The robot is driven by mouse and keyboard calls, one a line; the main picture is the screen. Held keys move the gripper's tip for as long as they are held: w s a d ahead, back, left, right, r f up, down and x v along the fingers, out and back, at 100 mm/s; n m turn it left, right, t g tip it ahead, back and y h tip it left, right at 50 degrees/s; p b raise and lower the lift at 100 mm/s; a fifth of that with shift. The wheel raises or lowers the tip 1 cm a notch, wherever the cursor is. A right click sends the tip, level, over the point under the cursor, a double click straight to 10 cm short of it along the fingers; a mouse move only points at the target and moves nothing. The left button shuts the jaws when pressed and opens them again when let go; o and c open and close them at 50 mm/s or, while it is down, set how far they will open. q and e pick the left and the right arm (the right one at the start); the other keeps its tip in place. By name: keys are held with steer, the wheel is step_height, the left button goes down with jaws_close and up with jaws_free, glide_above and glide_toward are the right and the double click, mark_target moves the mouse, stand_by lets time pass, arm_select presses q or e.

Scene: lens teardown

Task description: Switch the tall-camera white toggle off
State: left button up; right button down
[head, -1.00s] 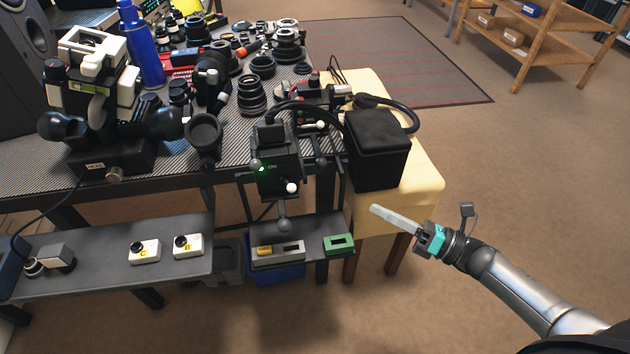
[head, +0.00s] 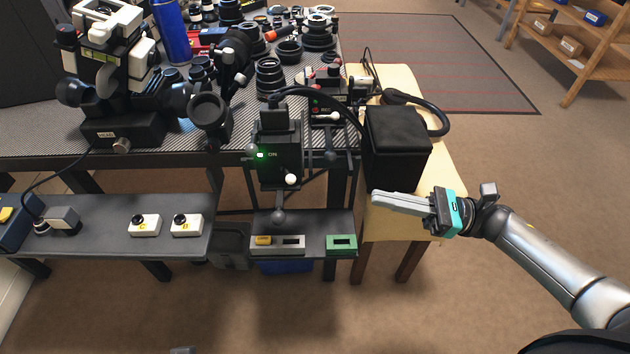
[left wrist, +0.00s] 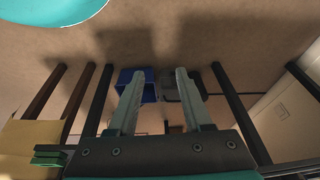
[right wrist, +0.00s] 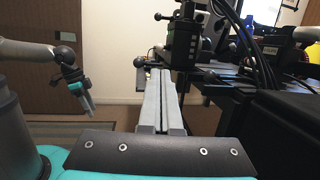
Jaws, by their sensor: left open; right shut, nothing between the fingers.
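A black upright camera box (head: 280,155) stands at the front edge of the bench. Its green light (head: 261,155) glows beside the word ON.
A black box (head: 397,147) stands on a yellow stool close behind my right gripper. A low shelf (head: 305,251) holds a grey block and a green block (head: 341,243).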

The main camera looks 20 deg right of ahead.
glide_toward(288, 176)
steer(key=f+x, duration=0.1)
steer(key=x, duration=0.3)
arm_select(q)
steer(key=shift+w+d+r+b, duration=0.1)
steer(key=shift+r+b, duration=0.25)
steer(key=shift+r, duration=0.35)
arm_select(e)
steer(key=shift+x, duration=0.85)
arm_select(q)
steer(key=shift+w, duration=0.1)
arm_select(e)
steer(key=shift+r+t, duration=0.1)
steer(key=shift+t, duration=0.2)
